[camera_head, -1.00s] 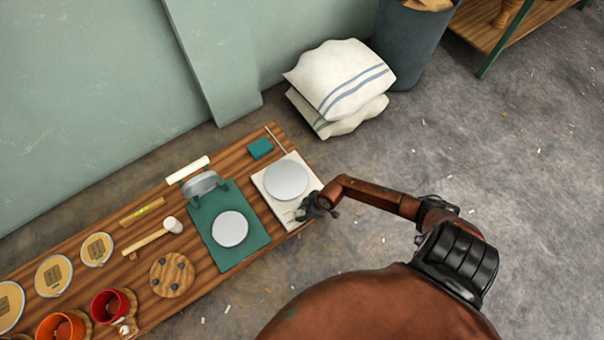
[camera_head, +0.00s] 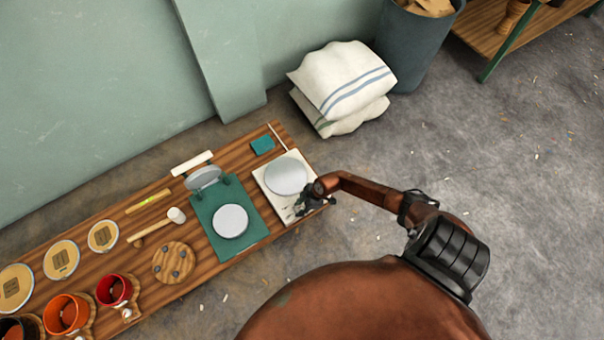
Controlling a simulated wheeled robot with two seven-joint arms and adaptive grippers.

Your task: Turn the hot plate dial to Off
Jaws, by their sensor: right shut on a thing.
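The hot plate (camera_head: 268,186) is a cream box with a round grey heating disc (camera_head: 286,176), at the right end of the wooden bench. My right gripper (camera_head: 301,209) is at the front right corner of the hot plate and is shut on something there. That is where the dial appears to be, but the gripper covers it and I cannot read its setting. My left gripper is not in view.
Left of the hot plate on the bench (camera_head: 140,258) stands a green press (camera_head: 255,228) with a grey disc. A mallet (camera_head: 152,231), drum heads and red and orange cups lie further left.

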